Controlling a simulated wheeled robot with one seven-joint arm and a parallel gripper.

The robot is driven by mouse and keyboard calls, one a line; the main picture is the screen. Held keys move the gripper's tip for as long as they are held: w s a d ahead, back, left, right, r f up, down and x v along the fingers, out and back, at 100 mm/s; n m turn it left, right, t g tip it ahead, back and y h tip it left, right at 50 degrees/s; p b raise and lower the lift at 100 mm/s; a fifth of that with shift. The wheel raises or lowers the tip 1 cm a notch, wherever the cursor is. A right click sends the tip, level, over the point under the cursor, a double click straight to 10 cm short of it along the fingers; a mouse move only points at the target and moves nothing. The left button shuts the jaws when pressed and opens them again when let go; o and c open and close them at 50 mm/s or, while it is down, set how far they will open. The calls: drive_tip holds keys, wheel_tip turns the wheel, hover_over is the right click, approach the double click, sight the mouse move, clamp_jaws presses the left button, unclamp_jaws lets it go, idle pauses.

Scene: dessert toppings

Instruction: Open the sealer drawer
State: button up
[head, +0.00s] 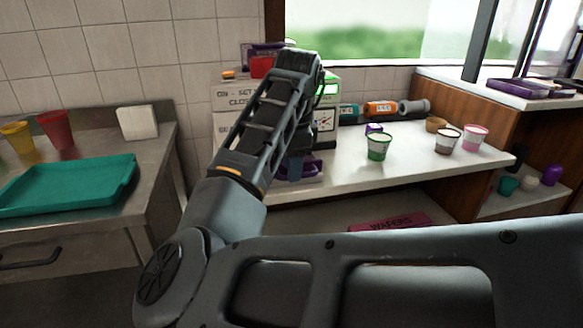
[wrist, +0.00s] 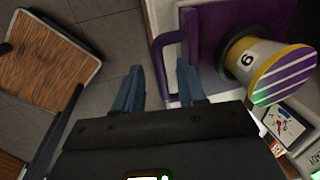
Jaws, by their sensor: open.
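The sealer (head: 228,98) is a pale box-shaped machine with printed words, standing on the white counter behind my arm, which hides much of it. Its purple drawer (head: 313,168) shows low at the front, and also in the wrist view (wrist: 212,85). The drawer's purple bar handle (wrist: 158,68) sticks out to the left there. My gripper (wrist: 158,78) is open, with blue-grey fingers. In the wrist view the handle bar lies between the two fingers, nearer the right one; I cannot tell whether they touch. My gripper also shows low by the drawer in the head view (head: 292,167).
A white-and-yellow cylinder with a striped purple top (wrist: 255,68) stands beside the handle. A green cup (head: 378,147) and other cups stand on the white counter (head: 350,174) to the right. A teal tray (head: 75,184) lies on the left metal counter.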

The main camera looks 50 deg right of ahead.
wheel_tip(320, 180, up, 6)
drive_tip(key=s, duration=0.1)
drive_tip(key=shift+a+r, duration=0.25)
drive_tip(key=shift+a, duration=0.1)
idle(0.3)
